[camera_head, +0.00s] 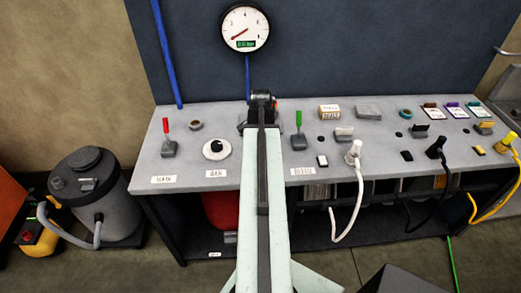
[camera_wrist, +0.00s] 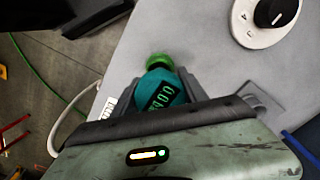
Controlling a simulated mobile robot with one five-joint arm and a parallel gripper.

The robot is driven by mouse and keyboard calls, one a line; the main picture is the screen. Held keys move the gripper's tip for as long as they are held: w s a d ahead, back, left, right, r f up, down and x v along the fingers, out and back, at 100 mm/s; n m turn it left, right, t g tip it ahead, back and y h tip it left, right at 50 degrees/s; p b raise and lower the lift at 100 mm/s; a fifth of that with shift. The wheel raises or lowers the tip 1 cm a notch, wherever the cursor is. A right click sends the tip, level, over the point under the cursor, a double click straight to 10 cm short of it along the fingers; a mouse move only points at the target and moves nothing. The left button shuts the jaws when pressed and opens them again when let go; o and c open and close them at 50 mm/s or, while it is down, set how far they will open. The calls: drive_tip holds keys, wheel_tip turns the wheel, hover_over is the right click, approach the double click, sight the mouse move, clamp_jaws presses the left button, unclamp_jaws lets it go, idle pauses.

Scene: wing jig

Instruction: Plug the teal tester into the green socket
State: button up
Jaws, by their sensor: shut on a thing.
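The teal tester (camera_wrist: 168,88), with a dark display and green digits, sits between the grey fingers of my gripper (camera_wrist: 160,80) in the wrist view. My gripper is shut on it. A round green piece (camera_wrist: 158,60) shows right at the tester's far end. I cannot tell whether it is the green socket or part of the tester, nor whether the two are joined. In the head view my gripper (camera_head: 262,100) is over the rear middle of the bench, seen from behind, and my arm hides the tester. No green socket can be made out there.
On the grey bench (camera_head: 220,150), a red lever (camera_head: 167,138) and a white dial (camera_head: 216,149) stand left of my arm. A green lever (camera_head: 299,131) is close on its right. Plugs with white, black and yellow cables line the right front. A gauge (camera_head: 244,28) hangs behind.

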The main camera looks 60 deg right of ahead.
drive_tip(key=shift+f+b, duration=1.15)
drive_tip(key=shift+f, duration=0.1)
idle(0.3)
drive_tip(key=o, duration=1.4)
drive_tip(key=shift+r, duration=0.15)
wheel_tip(320, 180, up, 8)
drive_tip(key=p, duration=0.8)
drive_tip(key=shift+f, duration=0.2)
